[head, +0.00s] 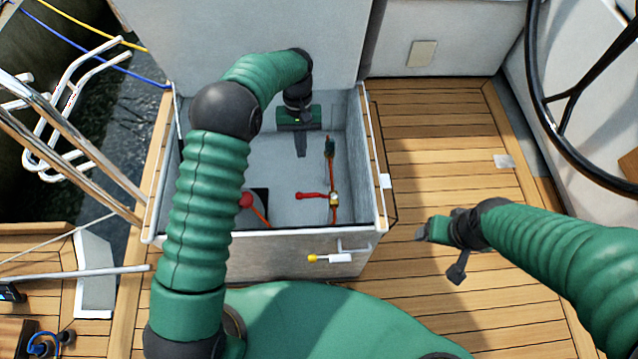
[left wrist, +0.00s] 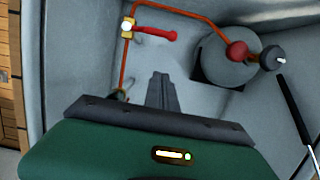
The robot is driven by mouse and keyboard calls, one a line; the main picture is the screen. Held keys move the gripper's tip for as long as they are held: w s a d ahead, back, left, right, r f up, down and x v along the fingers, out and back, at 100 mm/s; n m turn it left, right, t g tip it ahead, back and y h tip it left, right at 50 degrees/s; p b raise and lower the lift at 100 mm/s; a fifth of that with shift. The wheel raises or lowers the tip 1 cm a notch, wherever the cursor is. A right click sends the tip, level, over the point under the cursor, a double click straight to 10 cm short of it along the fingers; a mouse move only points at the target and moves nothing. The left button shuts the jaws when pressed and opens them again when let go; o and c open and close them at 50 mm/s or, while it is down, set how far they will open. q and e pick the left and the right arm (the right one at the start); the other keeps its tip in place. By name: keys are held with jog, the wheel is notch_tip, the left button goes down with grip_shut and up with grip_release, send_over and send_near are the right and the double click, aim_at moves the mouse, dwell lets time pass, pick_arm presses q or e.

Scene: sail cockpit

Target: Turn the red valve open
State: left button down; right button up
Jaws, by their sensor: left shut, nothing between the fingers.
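The red valve handle (head: 312,195) sticks out to the left of a brass valve body (head: 334,199) on a copper pipe, inside the open grey locker. The handle also shows in the left wrist view (left wrist: 158,35), with the brass body (left wrist: 127,27) at its left end. My left gripper (head: 301,153) reaches down into the locker, shut and empty, behind the handle in the head view and apart from it. Its closed fingers show in the left wrist view (left wrist: 162,88).
A round red fitting (head: 246,200) sits on the pipe's left end, partly behind my left arm. The locker's wooden right rim (head: 372,160) and walls surround the valve. A yellow-tipped latch (head: 330,258) is on the front wall. The steering wheel (head: 541,100) is at right.

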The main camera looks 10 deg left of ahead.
aim_at(317, 196)
pick_arm(q)
jog(key=s+d+f+b, duration=0.2)
jog(key=s+f+b, duration=0.3)
jog(key=f, duration=0.4)
jog(key=shift+s+f, duration=0.3)
pick_arm(e)
jog(key=f, duration=0.5)
jog(key=shift+s+d+f, duration=0.1)
jog(key=shift+d+f, duration=0.1)
pick_arm(q)
jog(key=shift+d, duration=0.1)
pick_arm(e)
jog(key=shift+r, duration=0.1)
